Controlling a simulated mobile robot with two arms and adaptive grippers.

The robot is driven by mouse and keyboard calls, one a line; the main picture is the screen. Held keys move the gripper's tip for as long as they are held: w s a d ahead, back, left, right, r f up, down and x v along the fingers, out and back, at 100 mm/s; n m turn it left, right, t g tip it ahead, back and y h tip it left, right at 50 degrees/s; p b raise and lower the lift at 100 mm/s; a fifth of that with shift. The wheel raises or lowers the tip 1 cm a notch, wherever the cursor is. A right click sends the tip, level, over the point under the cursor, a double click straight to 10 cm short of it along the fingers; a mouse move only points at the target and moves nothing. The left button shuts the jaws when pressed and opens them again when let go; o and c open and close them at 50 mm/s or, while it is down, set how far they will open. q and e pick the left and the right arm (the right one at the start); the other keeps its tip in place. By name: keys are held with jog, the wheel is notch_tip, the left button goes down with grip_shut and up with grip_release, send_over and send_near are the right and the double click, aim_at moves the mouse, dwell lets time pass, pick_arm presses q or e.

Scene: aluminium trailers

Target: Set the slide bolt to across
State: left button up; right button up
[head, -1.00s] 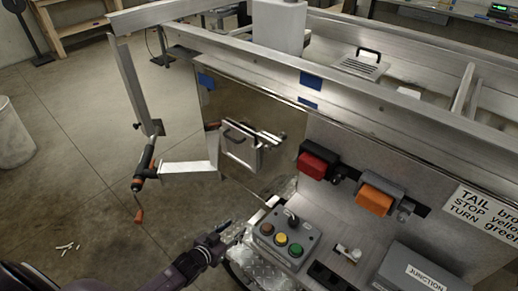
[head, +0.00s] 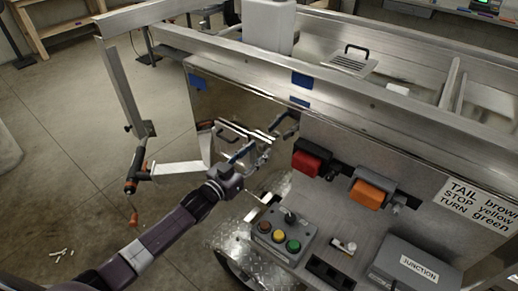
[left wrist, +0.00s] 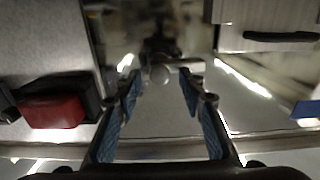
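The slide bolt (left wrist: 160,73) shows in the left wrist view as a small round knob with a short pale bar at its right, on a shiny metal panel. In the head view it is largely hidden by my gripper, so its position is hard to read. My left gripper (head: 263,140) is open and empty in front of the panel. In the left wrist view its two blue-padded fingers (left wrist: 160,92) stand either side of the knob, apart from it as far as I can see. My right gripper is not in view.
A plate with a black handle (left wrist: 283,36) is beside the bolt. A red lamp (head: 306,163) and an orange lamp (head: 367,193) are right of my gripper. A button box (head: 283,234) and a junction box (head: 415,265) are below. A trailer rail (head: 370,105) runs above.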

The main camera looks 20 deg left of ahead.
pick_arm(q)
jog(key=shift+w+d, duration=0.25)
jog(key=shift+w, duration=0.45)
grip_shut()
jog(key=shift+a, duration=0.1)
